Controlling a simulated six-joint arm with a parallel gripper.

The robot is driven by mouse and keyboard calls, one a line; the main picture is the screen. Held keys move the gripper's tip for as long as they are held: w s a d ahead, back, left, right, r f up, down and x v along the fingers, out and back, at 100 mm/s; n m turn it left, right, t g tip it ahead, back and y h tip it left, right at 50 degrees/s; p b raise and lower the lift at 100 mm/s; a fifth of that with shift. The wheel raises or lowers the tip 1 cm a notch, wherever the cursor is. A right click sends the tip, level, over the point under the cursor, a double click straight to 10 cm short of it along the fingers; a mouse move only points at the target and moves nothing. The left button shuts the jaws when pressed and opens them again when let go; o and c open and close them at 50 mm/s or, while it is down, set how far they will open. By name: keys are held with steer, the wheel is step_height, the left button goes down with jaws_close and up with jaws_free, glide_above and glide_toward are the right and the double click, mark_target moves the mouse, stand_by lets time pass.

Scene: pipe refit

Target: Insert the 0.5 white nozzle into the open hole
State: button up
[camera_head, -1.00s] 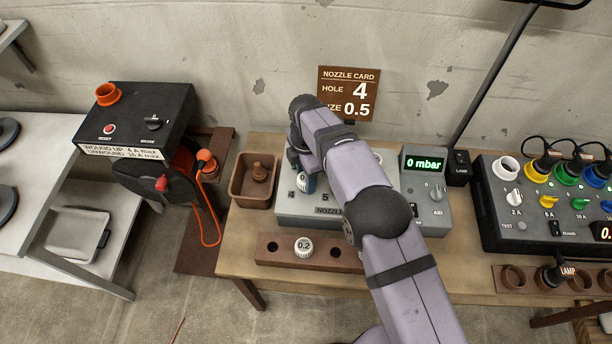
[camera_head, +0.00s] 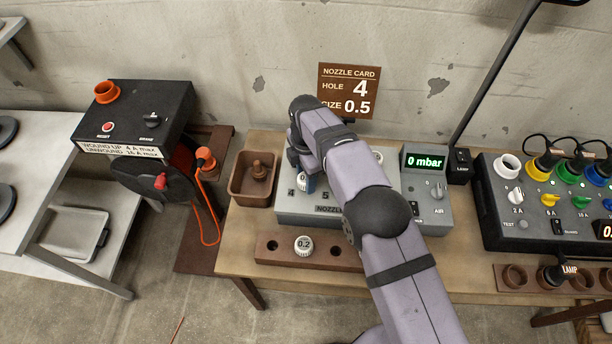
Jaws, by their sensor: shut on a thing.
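The grey nozzle block (camera_head: 288,212) stands on the wooden table, with the numbers 4 and 5 readable on its top. My gripper (camera_head: 306,178) is low over the block's left part, just right of the number 4. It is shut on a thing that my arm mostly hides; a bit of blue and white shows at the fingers. I cannot tell whether this is the 0.5 nozzle or how it sits relative to a hole. The nozzle card (camera_head: 349,92) on the wall reads hole 4, size 0.5.
A wooden rack (camera_head: 270,247) in front holds a white 0.2 nozzle (camera_head: 304,245) and empty holes. A brown bin (camera_head: 252,179) with a brown part is left of the block. A gauge box (camera_head: 425,178) reading 0 mbar is at right. My arm covers the block's middle.

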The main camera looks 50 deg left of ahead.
steer(key=o, duration=1.6)
steer(key=shift+o, duration=0.2)
steer(key=shift+r+p, duration=2.2)
steer(key=shift+r, duration=1.55)
